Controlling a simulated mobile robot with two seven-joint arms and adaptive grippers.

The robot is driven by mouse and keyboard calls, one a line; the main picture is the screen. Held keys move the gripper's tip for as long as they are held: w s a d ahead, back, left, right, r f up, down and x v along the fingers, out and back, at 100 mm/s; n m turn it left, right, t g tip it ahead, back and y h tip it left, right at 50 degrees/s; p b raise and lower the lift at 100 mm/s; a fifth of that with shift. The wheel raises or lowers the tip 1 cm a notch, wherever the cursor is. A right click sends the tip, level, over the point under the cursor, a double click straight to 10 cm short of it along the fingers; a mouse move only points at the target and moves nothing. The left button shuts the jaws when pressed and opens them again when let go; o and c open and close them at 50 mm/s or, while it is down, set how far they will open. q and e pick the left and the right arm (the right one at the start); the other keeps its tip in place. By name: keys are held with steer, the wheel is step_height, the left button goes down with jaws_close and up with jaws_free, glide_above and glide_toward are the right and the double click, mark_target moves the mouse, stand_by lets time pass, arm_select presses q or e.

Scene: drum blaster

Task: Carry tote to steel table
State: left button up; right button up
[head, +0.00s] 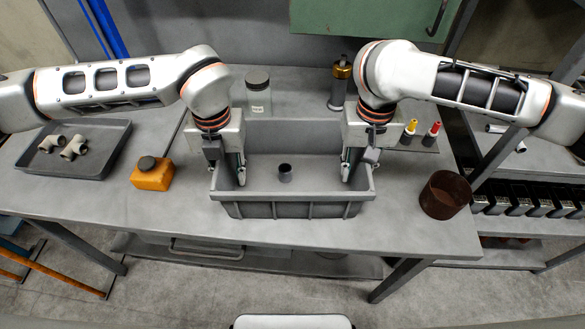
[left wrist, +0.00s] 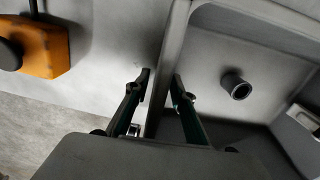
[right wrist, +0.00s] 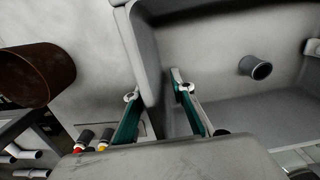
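The grey tote (head: 292,209) stands upright on the steel-topped workbench, its front side near the bench's front edge. A small dark pipe piece (head: 285,173) stands on the tote floor; it also shows in the left wrist view (left wrist: 236,86) and right wrist view (right wrist: 256,68). My left gripper (head: 228,176) is at the tote's left wall, one finger outside and one inside. My right gripper (head: 358,174) straddles the right wall the same way. In the wrist views the fingers look spread around the walls, with a clearer gap at the right one.
A clear jar (head: 258,92) and brass-topped canister (head: 340,85) stand behind. A rack of dark bins (head: 520,198) is at the right.

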arm_select(q)
jaws_close()
arm_select(e)
jaws_close()
arm_select(q)
steer(key=shift+r, duration=0.1)
arm_select(e)
steer(key=shift+r, duration=0.1)
